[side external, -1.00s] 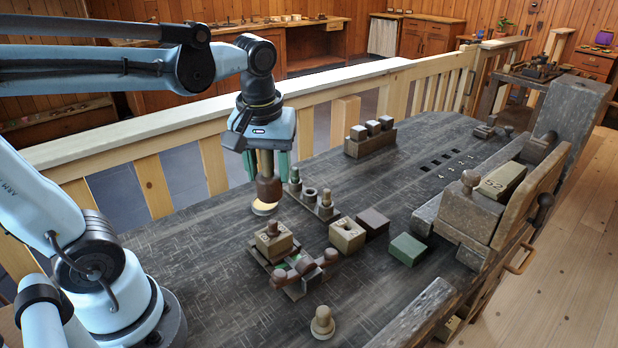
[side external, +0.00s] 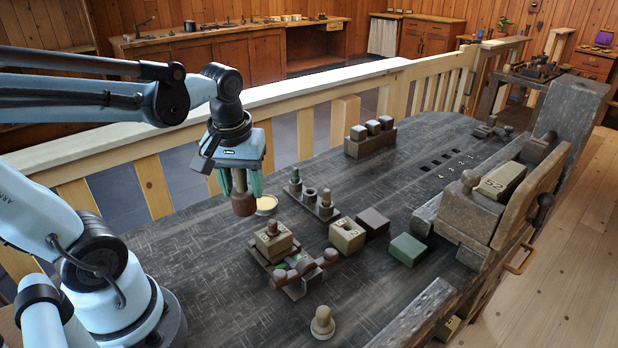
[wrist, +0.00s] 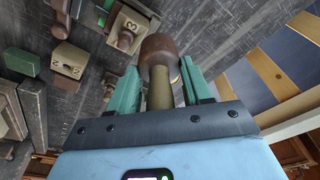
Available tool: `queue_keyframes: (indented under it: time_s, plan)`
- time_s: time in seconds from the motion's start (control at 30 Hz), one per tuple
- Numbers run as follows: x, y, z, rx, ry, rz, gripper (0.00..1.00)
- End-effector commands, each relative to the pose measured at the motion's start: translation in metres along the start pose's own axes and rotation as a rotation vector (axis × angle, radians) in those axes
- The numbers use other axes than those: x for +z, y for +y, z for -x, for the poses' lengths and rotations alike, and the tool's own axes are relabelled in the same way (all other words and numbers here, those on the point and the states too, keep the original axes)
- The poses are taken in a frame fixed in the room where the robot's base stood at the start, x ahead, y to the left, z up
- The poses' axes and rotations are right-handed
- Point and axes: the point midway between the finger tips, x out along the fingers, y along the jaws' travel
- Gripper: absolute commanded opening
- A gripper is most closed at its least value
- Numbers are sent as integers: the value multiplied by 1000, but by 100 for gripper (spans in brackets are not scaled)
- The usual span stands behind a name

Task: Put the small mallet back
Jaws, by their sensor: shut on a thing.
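The small mallet has a brown head (side external: 243,204) and a tan handle. My gripper (side external: 240,184) is shut on the handle between its green fingers, with the head hanging down above the left part of the dark table. In the wrist view my gripper (wrist: 158,78) has the mallet's handle (wrist: 160,92) between its fingers, and the head sticks out beyond the fingertips. A small round pale-yellow dish or disc (side external: 266,203) lies on the table just right of the mallet head. I cannot tell which place belongs to the mallet.
A rack with upright pegs (side external: 296,183) stands right of the disc. A numbered block on a base (side external: 273,242) and brown knobbed pieces (side external: 307,266) lie nearer the front. A tan block (side external: 347,236), a green block (side external: 408,249) and a lone knob (side external: 322,322) stand apart. The left table surface is clear.

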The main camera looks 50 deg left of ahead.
Motion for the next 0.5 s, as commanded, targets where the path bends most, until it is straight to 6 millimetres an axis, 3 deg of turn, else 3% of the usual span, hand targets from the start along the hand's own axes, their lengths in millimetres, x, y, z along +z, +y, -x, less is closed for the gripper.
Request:
queue_keyframes:
  time_s: [0.3, 0.5]
  plan:
    - [-38, -47, -44, -1, 0, 9, 13]
    - [-52, -66, -62, 0, -1, 3, 13]
